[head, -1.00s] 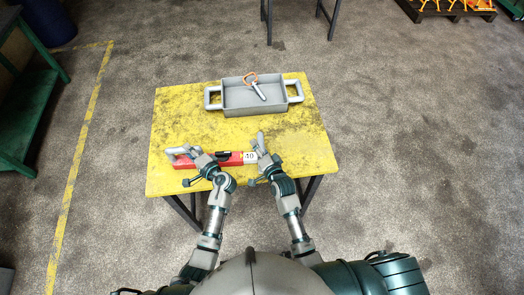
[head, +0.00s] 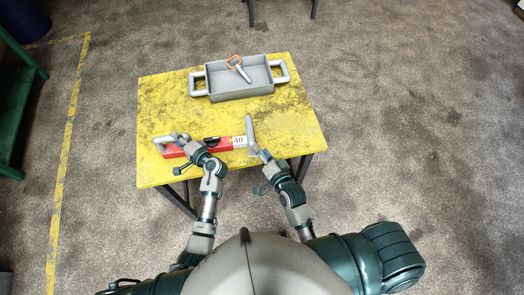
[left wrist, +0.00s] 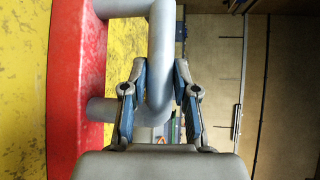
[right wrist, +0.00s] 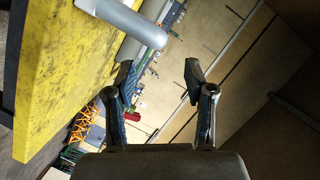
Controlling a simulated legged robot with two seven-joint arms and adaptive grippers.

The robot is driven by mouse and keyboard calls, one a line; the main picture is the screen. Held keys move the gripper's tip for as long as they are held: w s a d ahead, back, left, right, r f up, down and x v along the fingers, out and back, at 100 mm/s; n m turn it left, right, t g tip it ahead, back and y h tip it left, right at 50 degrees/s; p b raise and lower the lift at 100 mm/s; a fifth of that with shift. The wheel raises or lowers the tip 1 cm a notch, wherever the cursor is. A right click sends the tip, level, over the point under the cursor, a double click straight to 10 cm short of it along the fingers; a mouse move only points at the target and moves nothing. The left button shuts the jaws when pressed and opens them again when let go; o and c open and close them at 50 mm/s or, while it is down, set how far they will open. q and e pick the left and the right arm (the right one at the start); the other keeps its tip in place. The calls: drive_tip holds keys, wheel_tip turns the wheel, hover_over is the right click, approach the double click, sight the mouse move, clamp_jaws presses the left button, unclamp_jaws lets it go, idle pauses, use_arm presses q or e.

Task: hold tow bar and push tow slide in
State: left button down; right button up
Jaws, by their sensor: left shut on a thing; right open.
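The red tow bar (head: 174,151) lies along the near side of the yellow table, with a grey loop handle at its left end. Its grey tow slide (head: 250,130) sticks out at the right end, beside a white label reading 40. My left gripper (head: 179,138) is shut on the grey handle (left wrist: 161,35), which runs between its fingers in the left wrist view (left wrist: 162,82). My right gripper (head: 262,158) is open and empty, at the near right of the slide. In the right wrist view the slide's rounded end (right wrist: 125,20) is just beyond the open fingers (right wrist: 160,78).
A grey tray (head: 240,92) with two side handles stands at the table's back and holds a metal pin with an orange ring (head: 238,67). The yellow table (head: 295,120) is clear at its right side. A green frame stands at the far left.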

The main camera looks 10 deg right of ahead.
use_arm(q)
drive_tip(key=shift+s+f, duration=0.2)
drive_tip(key=shift+f, duration=0.3)
drive_tip(key=c, duration=1.1)
unclamp_jaws()
drive_tip(key=o, duration=0.3)
drive_tip(key=shift+w, duration=0.25)
drive_tip(key=shift+r, duration=0.15)
